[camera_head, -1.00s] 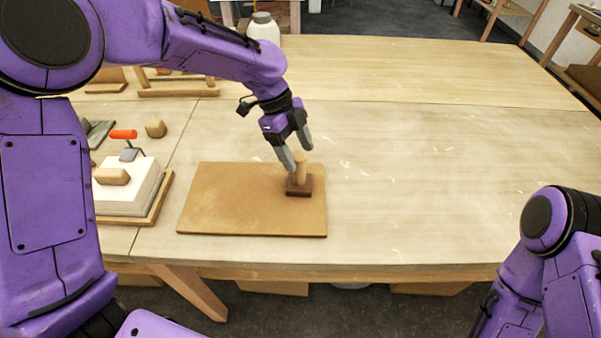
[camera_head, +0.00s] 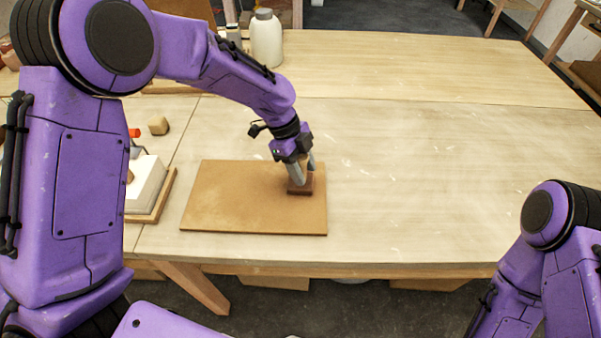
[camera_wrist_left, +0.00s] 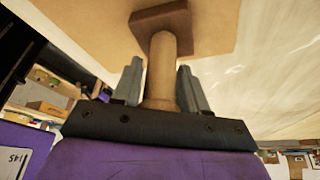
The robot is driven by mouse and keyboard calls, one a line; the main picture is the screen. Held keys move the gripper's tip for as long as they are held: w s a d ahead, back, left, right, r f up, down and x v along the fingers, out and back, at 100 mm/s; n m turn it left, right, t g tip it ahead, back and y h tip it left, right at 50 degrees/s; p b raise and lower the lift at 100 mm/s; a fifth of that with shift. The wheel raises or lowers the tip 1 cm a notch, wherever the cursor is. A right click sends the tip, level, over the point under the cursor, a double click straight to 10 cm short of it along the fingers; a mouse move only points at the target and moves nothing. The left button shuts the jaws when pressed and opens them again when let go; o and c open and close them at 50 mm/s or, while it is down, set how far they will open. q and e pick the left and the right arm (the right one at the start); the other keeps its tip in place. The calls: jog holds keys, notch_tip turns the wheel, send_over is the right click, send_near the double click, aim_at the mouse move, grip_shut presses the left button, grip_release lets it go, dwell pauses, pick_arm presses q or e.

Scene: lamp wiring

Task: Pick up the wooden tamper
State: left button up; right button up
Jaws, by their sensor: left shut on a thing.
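The wooden tamper (camera_head: 300,188) stands upright on the right part of a brown board (camera_head: 228,195). In the head view its dark square foot shows, and its handle is hidden by my gripper. My left gripper (camera_head: 302,174) is shut on the tamper's handle from above. In the left wrist view the pale round handle (camera_wrist_left: 161,70) runs between the two grey fingers, with the dark square foot (camera_wrist_left: 166,20) beyond them resting on the board. My right gripper is not in view; only part of my right arm shows at the lower right.
A white block (camera_head: 146,184) on a wooden base is at the left, partly behind my left arm. A small wooden piece (camera_head: 158,125) lies behind it. A white bottle (camera_head: 266,40) stands at the back. The table (camera_head: 440,150) right of the board is clear.

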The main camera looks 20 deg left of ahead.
pick_arm(q)
jog(key=shift+r, duration=0.25)
notch_tip(320, 180, up, 2)
jog(key=shift+w+r, duration=0.1)
jog(key=shift+r, duration=0.1)
jog(key=s+a+r+p, duration=0.5)
jog(key=s+r, duration=0.5)
jog(key=s, duration=0.2)
jog(key=shift+s+a, duration=0.35)
jog(key=shift+a, duration=0.5)
jog(key=shift+w, duration=0.1)
